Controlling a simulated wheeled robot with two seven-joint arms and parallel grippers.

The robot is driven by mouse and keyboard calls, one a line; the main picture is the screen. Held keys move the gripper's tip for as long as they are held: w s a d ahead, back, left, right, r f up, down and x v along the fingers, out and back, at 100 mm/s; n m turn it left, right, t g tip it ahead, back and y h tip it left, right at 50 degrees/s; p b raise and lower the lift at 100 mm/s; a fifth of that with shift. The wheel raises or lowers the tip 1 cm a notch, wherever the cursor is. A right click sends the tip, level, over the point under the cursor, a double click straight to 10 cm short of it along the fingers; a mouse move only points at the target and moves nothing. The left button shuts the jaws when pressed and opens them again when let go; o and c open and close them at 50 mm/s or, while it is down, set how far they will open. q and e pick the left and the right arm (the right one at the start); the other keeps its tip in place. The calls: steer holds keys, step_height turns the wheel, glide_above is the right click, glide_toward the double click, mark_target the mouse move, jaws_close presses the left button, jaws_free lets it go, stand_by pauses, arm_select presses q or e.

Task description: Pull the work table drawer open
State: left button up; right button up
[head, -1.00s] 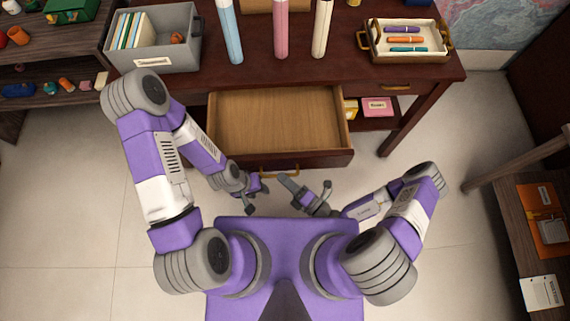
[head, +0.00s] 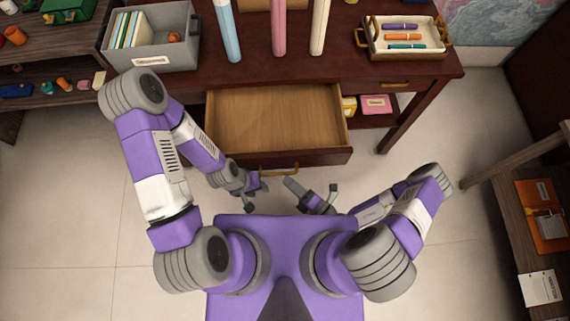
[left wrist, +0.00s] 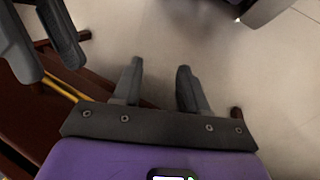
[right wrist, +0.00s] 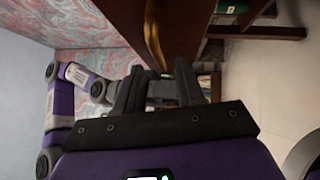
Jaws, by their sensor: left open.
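The dark red-brown work table (head: 300,75) has its wooden drawer (head: 278,120) pulled out, with its bare, empty inside showing. The brass drawer handle (head: 279,172) is on its front; it also shows in the right wrist view (right wrist: 153,36). My left gripper (head: 257,194) is in front of the drawer, left of the handle, open and empty; its spread fingers show in the left wrist view (left wrist: 160,75). My right gripper (head: 311,190) is in front of the drawer, right of the handle, with its fingers apart and nothing between them. Neither gripper visibly touches the handle.
On the table stand a grey bin (head: 152,52) with folders, several tall rolls and a pen tray (head: 405,40). A shelf (head: 45,75) is at the left and a wooden stand (head: 540,215) at the right. The floor (head: 440,130) between is clear.

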steer(key=v, duration=0.5)
steer(key=shift+a, duration=0.1)
